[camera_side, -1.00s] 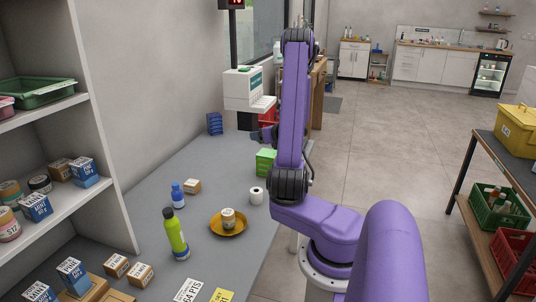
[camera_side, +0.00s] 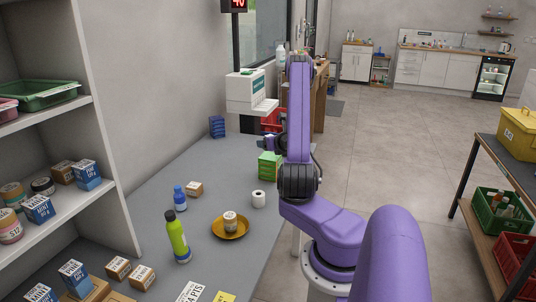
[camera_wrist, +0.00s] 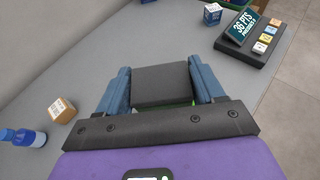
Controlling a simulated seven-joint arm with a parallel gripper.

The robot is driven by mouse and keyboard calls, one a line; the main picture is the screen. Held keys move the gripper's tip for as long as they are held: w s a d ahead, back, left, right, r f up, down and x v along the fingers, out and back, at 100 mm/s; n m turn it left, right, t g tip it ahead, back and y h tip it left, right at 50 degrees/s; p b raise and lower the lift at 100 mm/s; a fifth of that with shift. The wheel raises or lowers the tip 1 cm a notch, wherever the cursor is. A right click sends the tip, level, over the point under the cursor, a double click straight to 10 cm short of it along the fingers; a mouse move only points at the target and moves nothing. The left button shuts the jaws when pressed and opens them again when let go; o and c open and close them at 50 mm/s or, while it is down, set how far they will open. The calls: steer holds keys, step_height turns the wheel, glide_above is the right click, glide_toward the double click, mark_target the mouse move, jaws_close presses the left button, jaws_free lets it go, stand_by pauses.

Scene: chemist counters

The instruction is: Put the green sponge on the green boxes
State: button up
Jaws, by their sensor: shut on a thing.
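The green boxes (camera_side: 268,166) stand stacked on the grey counter in the side view, left of my arm. My gripper (camera_side: 269,143) is just above them, partly hidden by my arm. In the wrist view my gripper (camera_wrist: 161,75) has its two blue fingers closed on the sides of a dark-topped block, which appears to be the sponge (camera_wrist: 161,86). A little green shows beneath its near edge; I cannot tell whether it is sponge or box. Whether the block touches the boxes is hidden.
A white roll (camera_side: 258,199), an orange plate (camera_side: 216,232) with a jar, a green bottle (camera_side: 178,238), a blue bottle (camera_side: 180,199) and a small carton (camera_side: 194,188) stand nearer on the counter. Blue boxes (camera_side: 217,127) and a register (camera_side: 248,92) are behind.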

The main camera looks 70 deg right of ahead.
mark_target(268, 159)
steer(key=d+f, duration=0.1)
steer(key=w+f, duration=0.1)
steer(key=shift+w+d+f, duration=0.1)
steer(key=shift+d+f, duration=0.2)
steer(key=shift+d, duration=0.1)
steer(key=shift+d+f, duration=0.15)
steer(key=shift+f, duration=1.5)
steer(key=shift+f, duration=0.2)
steer(key=o, duration=1)
steer(key=shift+r, duration=0.1)
